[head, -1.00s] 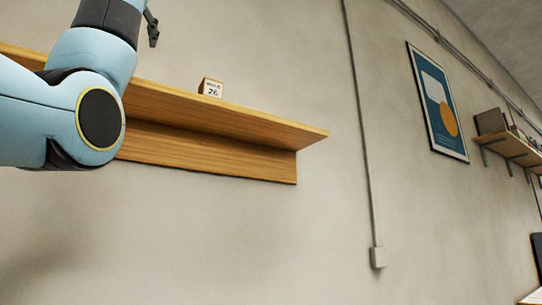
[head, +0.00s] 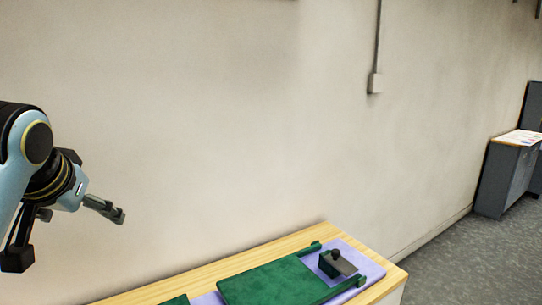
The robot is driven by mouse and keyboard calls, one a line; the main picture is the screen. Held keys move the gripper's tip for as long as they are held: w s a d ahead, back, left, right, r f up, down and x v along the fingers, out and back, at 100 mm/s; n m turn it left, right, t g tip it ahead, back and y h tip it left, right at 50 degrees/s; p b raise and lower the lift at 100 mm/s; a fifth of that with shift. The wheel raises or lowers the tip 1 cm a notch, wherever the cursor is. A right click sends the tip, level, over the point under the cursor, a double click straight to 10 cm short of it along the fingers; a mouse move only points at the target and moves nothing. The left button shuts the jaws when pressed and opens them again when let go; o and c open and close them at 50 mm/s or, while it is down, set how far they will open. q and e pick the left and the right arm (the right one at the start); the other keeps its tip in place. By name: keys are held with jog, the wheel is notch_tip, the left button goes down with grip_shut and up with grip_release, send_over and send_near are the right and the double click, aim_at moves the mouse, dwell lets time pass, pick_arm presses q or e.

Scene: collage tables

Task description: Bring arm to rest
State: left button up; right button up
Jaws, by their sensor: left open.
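My left arm comes in from the left edge of the head view. Its gripper (head: 66,232) is open and empty, with one finger reaching right and another dark finger hanging lower left. It is in the air in front of the bare wall, to the left of and above the wooden table. My right gripper does not show.
A wooden table (head: 317,236) stands at the bottom. On it lie a purple mat (head: 371,268), a green board (head: 270,284) and a dark block-like tool (head: 336,263). A grey cabinet (head: 506,172) stands far right. The floor (head: 470,255) between is clear.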

pick_arm(q)
jog(key=s+d+f+m+g+h, duration=0.1)
jog(key=s+f+g, duration=0.1)
jog(key=s+f, duration=0.5)
jog(key=s+d+f+g+h, duration=0.1)
jog(key=s+f, duration=0.2)
jog(key=s, duration=0.8)
jog(key=s+d+f+m+g, duration=0.15)
jog(key=s+f, duration=0.35)
jog(key=s, duration=0.5)
jog(key=s+a+f+n+g+b, duration=0.2)
jog(key=f+b, duration=0.5)
jog(key=f, duration=2.8)
jog(key=s+a+f+b, duration=0.2)
jog(key=s+f+b, duration=0.3)
jog(key=s+f, duration=1.2)
notch_tip(320, 180, down, 3)
jog(key=shift+s+r+g, duration=0.15)
jog(key=shift+s+g, duration=0.2)
